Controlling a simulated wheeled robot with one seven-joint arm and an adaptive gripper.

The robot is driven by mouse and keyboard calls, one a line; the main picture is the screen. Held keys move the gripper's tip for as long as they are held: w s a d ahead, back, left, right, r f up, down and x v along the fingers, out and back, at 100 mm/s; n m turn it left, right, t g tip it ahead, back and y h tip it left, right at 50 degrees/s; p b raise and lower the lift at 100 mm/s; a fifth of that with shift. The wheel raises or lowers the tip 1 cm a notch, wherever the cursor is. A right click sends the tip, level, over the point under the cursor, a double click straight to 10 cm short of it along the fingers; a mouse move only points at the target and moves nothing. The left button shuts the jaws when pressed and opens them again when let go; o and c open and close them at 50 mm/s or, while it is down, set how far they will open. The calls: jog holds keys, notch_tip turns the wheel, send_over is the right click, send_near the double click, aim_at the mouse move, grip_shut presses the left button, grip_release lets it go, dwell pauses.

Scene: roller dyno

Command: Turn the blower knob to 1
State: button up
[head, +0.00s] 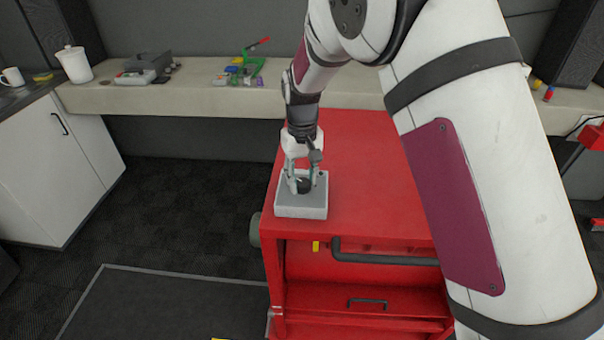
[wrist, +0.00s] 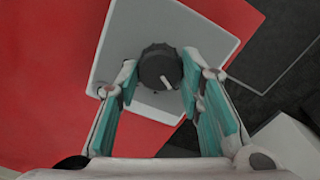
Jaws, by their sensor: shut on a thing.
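The blower knob (wrist: 160,68) is a dark round knob with a white pointer line, on a light grey control box (wrist: 118,45). In the head view the box (head: 301,208) sits on the near left corner of the red cabinet top. My gripper (wrist: 158,80) is shut on the knob, one teal-padded finger at each side. In the wrist view the pointer line slants toward the lower right. The head view shows my gripper (head: 304,184) coming down on the knob from above. I cannot read any markings around the knob.
The red cabinet (head: 365,165) has a dark handle bar (head: 385,258) at its front. A pale bench (head: 190,98) behind holds a green item (head: 252,68) and a grey device (head: 136,77). A white cupboard (head: 55,170) stands at left, with open dark floor between.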

jog(key=shift+m, duration=0.3)
jog(key=m, duration=0.3)
jog(key=shift+m, duration=0.3)
jog(key=shift+d+m+p, duration=0.1)
jog(key=shift+m+p, duration=0.3)
jog(key=shift+m, duration=1.3)
jog(key=o, duration=1.2)
jog(key=shift+c, duration=0.2)
